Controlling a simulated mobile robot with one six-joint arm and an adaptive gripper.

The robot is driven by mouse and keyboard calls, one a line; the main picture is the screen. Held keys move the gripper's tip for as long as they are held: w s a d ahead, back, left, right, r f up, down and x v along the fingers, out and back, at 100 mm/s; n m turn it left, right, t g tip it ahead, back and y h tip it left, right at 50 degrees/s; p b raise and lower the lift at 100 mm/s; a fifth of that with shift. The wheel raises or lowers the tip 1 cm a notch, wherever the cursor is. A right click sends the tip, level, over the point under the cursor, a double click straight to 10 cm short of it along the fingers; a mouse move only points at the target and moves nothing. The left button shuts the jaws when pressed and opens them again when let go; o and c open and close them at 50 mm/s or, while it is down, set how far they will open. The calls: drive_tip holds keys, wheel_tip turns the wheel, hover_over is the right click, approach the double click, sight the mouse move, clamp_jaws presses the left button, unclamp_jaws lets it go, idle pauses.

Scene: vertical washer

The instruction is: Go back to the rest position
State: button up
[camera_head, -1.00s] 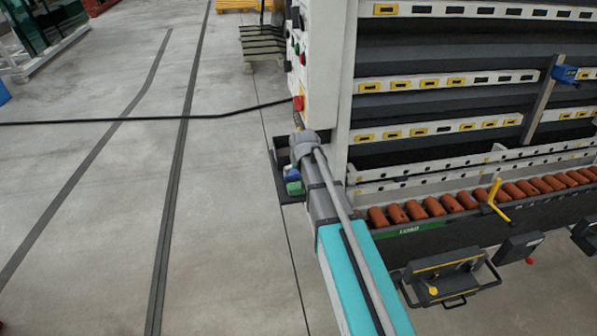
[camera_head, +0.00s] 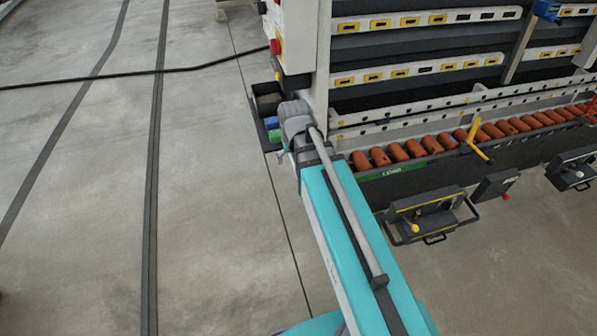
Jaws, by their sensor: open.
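My arm, teal with a grey end, reaches up from the bottom of the head view to the near left corner of the vertical washer (camera_head: 322,50). Its grey wrist end is in front of a dark tray (camera_head: 262,103) at that corner, which holds a blue and a green item. I cannot tell whether the wrist touches the washer or tray. My gripper's fingers do not show; they are hidden behind the wrist or too small to make out. I see nothing held.
A row of orange rollers (camera_head: 415,148) runs along the washer's front. A black cable (camera_head: 150,72) crosses the floor.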

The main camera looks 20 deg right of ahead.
drive_tip(key=s+g, duration=0.1)
drive_tip(key=s, duration=0.6)
drive_tip(key=shift+w, duration=0.1)
wheel_tip(320, 180, up, 4)
drive_tip(key=p, duration=0.4)
idle(1.1)
drive_tip(key=c, duration=0.5)
drive_tip(key=shift+d, duration=0.1)
drive_tip(key=shift+c, duration=0.5)
